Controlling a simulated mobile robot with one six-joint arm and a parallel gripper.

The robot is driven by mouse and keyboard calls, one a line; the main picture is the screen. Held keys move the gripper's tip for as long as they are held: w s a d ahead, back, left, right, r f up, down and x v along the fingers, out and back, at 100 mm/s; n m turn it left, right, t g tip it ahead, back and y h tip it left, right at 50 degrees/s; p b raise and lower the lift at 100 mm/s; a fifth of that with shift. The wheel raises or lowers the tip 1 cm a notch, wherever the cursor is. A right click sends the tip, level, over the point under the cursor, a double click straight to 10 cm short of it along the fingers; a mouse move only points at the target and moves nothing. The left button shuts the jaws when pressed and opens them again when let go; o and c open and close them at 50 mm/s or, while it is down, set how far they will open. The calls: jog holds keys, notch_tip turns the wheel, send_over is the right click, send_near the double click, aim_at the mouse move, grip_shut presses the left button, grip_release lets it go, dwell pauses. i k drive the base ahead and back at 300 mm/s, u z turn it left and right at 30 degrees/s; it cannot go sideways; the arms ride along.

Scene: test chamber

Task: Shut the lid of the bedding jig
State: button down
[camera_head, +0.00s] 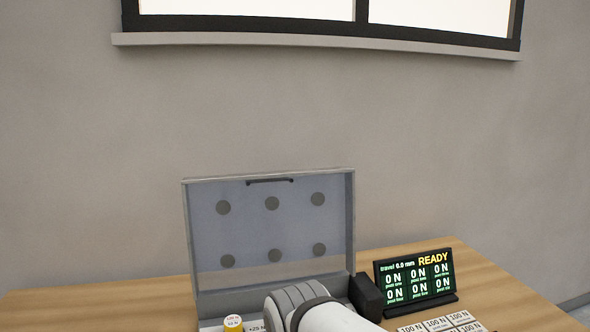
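The bedding jig is a grey box at the bottom centre of the head view, on a wooden table. Its lid (270,231) stands open, about upright, with its inner side facing me. The inner side carries several dark round pads, and a dark handle (270,181) sits near its top edge. Only a strip of the jig's base (210,325) shows; the rest is cut off by the frame or hidden by my arm. My grey and white arm reaches in front of the base from the bottom edge. My gripper is not visible.
A small display (415,277) reading READY and 0 N stands right of the jig, by a dark block (366,297). White 100 N plates (438,325) lie in front of it. A wall rises behind the table.

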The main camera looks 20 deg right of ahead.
aim_at(272, 203)
jog(key=u, duration=0.05)
jog(key=k, duration=1.65)
jog(key=z, duration=0.8)
jog(key=i, duration=1.65)
jog(key=z, duration=0.05)
